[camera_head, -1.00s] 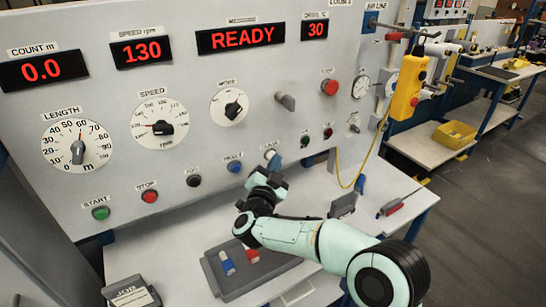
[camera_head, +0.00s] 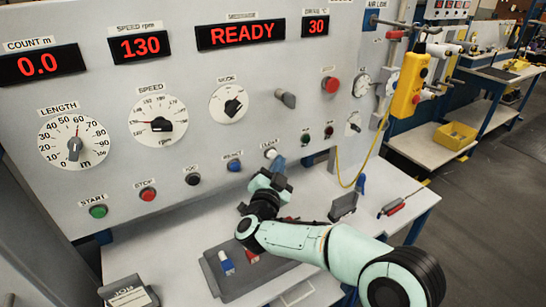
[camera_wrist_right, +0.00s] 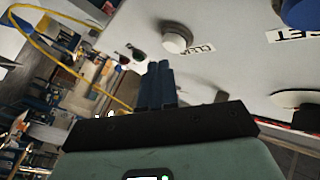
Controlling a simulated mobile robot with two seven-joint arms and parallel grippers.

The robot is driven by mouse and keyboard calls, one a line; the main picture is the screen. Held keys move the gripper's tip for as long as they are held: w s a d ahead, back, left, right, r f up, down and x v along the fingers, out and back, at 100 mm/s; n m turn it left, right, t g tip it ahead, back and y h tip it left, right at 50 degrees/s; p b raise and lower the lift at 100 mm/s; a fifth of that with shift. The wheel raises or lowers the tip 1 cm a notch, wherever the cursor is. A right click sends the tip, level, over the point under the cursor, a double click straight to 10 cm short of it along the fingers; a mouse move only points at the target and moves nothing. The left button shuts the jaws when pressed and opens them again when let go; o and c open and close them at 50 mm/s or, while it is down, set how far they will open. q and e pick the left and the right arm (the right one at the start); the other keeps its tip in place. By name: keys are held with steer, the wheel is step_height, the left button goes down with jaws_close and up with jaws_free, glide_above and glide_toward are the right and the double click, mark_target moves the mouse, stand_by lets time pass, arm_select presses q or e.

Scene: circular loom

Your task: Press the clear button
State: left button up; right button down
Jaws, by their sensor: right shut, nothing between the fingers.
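The clear button is a white round push button on the sloped grey panel; in the right wrist view it (camera_wrist_right: 177,38) stands out from the panel beside its label, with the panel's CLEAR label (camera_wrist_right: 201,48) next to it. My left gripper is not in view.
The blue reset button (camera_head: 234,165) sits left of the clear button. Small green (camera_head: 305,139) and red (camera_head: 329,132) lamps or buttons sit to its right. The message display (camera_head: 241,35) reads READY. A grey tray (camera_head: 225,288) lies on the table below my arm.

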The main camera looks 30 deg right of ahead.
steer(key=s+b, duration=0.3)
steer(key=s, duration=0.2)
steer(key=shift+d, duration=0.2)
stand_by(2.4)
